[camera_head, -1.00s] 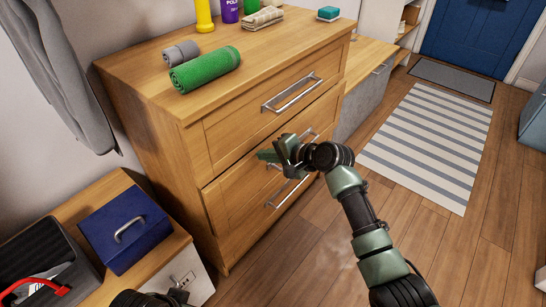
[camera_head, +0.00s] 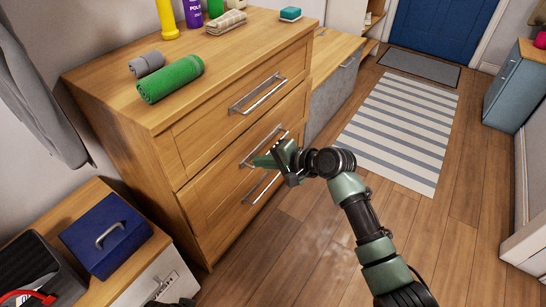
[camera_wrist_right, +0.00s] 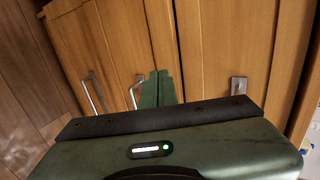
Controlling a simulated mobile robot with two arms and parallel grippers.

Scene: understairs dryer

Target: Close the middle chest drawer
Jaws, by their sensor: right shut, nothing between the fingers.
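The wooden chest (camera_head: 120,100) stands at left centre in the head view, with stacked drawers and metal bar handles. The middle drawer (camera_head: 215,188) looks about flush with the front; I cannot tell whether a small gap remains. Its handle (camera_head: 250,156) is partly covered by my right gripper (camera_head: 262,160), which is shut and empty in front of it. In the right wrist view my green fingers (camera_wrist_right: 160,90) point at the drawer fronts, beside a handle (camera_wrist_right: 136,92). Contact cannot be made out. A dark part at the head view's bottom edge may be my left gripper (camera_head: 172,299); its jaws are unclear.
A rolled green towel (camera_head: 170,80), a grey roll (camera_head: 146,64) and bottles stand on the chest top. A low cabinet with a blue box (camera_head: 106,235) is at lower left. Wooden floor and a striped rug (camera_head: 400,130) lie open on the right.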

